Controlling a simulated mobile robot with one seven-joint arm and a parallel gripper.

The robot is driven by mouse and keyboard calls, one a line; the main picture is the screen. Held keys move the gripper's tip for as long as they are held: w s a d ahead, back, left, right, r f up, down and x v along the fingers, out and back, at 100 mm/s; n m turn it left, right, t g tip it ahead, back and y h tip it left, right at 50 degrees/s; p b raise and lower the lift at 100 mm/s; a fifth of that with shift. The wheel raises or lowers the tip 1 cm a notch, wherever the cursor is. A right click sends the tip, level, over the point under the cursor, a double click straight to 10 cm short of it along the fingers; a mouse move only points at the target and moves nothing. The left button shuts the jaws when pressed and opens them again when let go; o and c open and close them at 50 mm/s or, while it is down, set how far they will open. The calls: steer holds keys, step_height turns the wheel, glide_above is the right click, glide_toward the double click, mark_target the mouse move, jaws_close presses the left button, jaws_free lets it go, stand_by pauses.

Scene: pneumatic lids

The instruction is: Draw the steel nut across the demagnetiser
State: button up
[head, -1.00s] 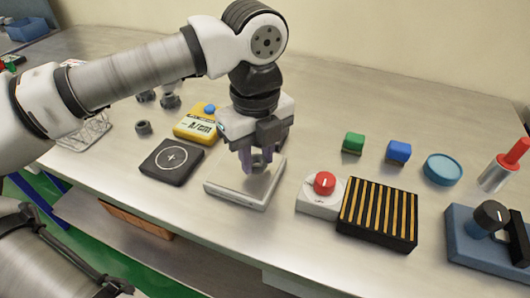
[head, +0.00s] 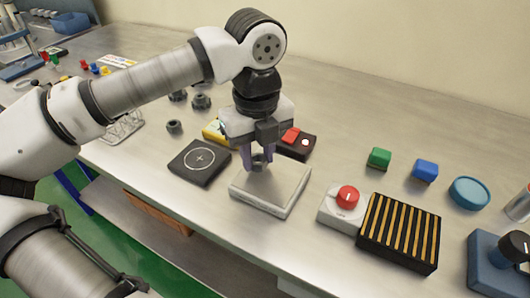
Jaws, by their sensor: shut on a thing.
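My gripper (head: 258,158) is shut on a dark grey steel nut (head: 260,163), which shows between the fingertips. It holds the nut at the back left part of a pale square plate (head: 284,205); I cannot tell if the nut touches the plate. A black block with yellow stripes (head: 398,232), which looks like the demagnetiser, lies to the right, apart from the gripper. A white box with a red knob (head: 346,197) adjoins its left side.
A black pad with a circled cross (head: 199,162) lies left of the plate. A yellow meter (head: 213,132) and a black box with a red button (head: 297,143) stand behind. Green (head: 379,158) and blue (head: 425,170) blocks stand behind the striped block. Several nuts (head: 174,127) lie back left.

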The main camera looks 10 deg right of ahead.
steer(key=shift+w+a+r+p, duration=0.1)
steer(key=shift+w+a+p, duration=0.1)
steer(key=shift+w+a, duration=0.4)
steer(key=shift+w+a+f+p, duration=0.15)
steer(key=shift+w+a, duration=0.25)
steer(key=shift+a, duration=0.4)
steer(key=shift+w+a+r+p, duration=0.15)
steer(key=shift+w+a+p, duration=0.1)
steer(key=shift+w+a, duration=0.35)
steer(key=shift+w+a+r+p, duration=0.15)
steer(key=shift+a+r+p, duration=0.15)
steer(key=shift+r, duration=0.25)
steer(key=shift+w+a+r+p, duration=0.15)
steer(key=shift+a+r+p, duration=0.15)
steer(key=shift+r, duration=0.25)
steer(key=shift+r+p, duration=0.85)
steer(key=shift+r, duration=0.95)
